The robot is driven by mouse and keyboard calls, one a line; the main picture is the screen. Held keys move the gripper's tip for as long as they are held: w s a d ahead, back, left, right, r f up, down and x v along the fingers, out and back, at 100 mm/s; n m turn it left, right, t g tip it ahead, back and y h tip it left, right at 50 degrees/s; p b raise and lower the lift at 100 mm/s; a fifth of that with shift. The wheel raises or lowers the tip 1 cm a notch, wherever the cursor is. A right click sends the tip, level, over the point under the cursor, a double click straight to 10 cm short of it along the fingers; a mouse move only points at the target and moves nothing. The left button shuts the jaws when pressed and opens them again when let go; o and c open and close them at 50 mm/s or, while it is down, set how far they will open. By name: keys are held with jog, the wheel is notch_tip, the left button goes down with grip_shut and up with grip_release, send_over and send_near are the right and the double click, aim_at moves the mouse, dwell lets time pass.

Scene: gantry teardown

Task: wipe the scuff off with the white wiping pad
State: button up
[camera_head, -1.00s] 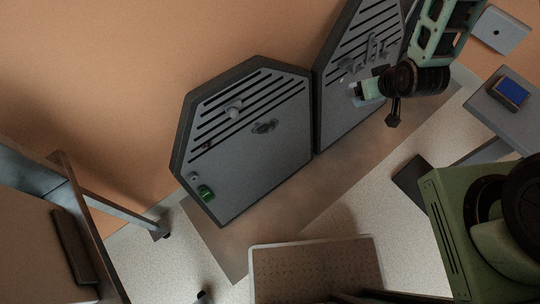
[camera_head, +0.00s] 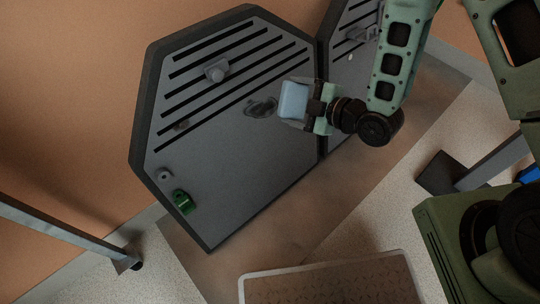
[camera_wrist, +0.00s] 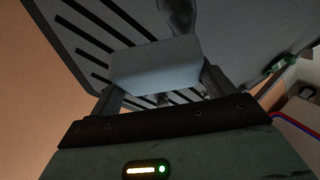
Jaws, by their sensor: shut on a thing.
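The white wiping pad (camera_head: 293,100) looks pale blue-white in the head view and is held in my gripper (camera_head: 312,106). In the wrist view the pad (camera_wrist: 156,66) sits between the two fingers of my gripper (camera_wrist: 160,88), which is shut on it. The scuff (camera_head: 260,108) is a dark smudge on the grey slotted panel (camera_head: 230,160), just left of the pad in the head view. It also shows in the wrist view (camera_wrist: 180,16), beyond the pad. I cannot tell whether the pad touches the panel.
The panel carries a grey knob (camera_head: 216,71), a small round fitting (camera_head: 165,174) and a green part (camera_head: 182,201). A second slotted panel (camera_head: 345,75) stands to its right. A shallow tray (camera_head: 330,280) lies at the bottom. Bare floor (camera_head: 330,215) shows between.

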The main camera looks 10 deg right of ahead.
jog(key=s+a+f+n+g+y+b, duration=0.2)
jog(key=s+a+f+n+y+b, duration=0.2)
jog(key=a+f+n+y+b, duration=0.65)
jog(key=shift+w+d+m+h+b, duration=0.15)
jog(key=shift+w+m+h+b, duration=1.3)
jog(key=shift+w+m+h, duration=0.75)
jog(key=shift+w+a+f+y+b, duration=0.2)
jog(key=shift+w+a, duration=0.1)
jog(key=shift+w, duration=0.25)
jog(key=shift+w+a+f+y+b, duration=0.15)
jog(key=shift+w+a, duration=0.15)
jog(key=shift+w, duration=0.2)
jog(key=shift+w+r, duration=0.1)
